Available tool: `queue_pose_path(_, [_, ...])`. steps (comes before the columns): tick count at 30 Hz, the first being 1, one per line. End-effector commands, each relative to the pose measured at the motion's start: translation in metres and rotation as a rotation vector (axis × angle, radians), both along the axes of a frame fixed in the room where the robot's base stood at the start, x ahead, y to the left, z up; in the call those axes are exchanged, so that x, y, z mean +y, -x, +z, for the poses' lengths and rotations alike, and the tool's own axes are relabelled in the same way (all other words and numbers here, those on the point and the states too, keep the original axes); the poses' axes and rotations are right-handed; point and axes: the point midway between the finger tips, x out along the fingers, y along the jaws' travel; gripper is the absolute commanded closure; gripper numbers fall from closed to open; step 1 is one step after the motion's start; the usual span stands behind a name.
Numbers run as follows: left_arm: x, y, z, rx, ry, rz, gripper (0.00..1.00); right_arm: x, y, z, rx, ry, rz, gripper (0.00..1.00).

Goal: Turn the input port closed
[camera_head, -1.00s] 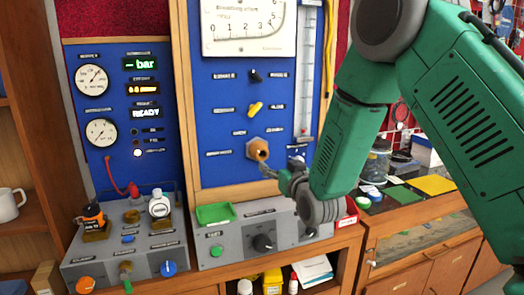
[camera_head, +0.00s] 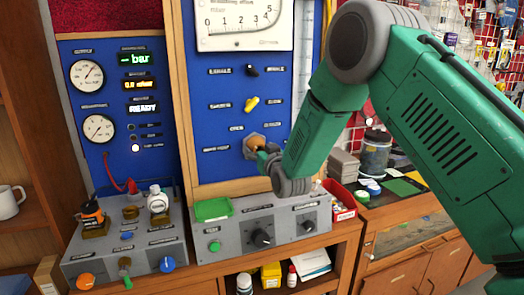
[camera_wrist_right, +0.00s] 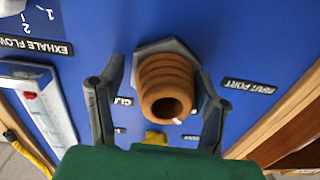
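The input port (camera_head: 252,141) is a copper-brown ribbed nozzle on a grey hexagonal base, low on the blue panel. It shows large in the right wrist view (camera_wrist_right: 166,88), with its open end towards the camera and an "INPUT PORT" label beside it. My right gripper (camera_head: 262,148) is at the port and partly covers it in the head view. In the right wrist view, its two dark fingers (camera_wrist_right: 160,78) stand open on either side of the nozzle, with blue panel showing in the gaps. My left gripper is not in view.
A yellow knob (camera_head: 252,104) and a black knob (camera_head: 252,70) sit above the port. A grey control box (camera_head: 285,218) with a green tray (camera_head: 213,210) stands below. A red bin (camera_head: 340,199) is at its right. A gauge panel (camera_head: 160,165) is at the left.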

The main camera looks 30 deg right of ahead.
Motion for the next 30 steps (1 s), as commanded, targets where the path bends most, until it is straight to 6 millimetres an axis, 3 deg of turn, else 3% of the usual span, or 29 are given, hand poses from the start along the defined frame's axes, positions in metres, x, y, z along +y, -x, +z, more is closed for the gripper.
queue_pose_path(3, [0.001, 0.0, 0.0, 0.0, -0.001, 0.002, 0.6, -0.007, 0.003, 0.001, 0.001, 0.002, -0.026, 0.81])
queue_pose_path(17, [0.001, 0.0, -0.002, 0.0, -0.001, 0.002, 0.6, -0.009, 0.005, 0.001, -0.007, -0.02, -0.018, 0.82])
queue_pose_path(30, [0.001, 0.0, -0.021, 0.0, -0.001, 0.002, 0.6, -0.01, 0.005, -0.001, -0.07, -0.288, -0.022, 0.82])
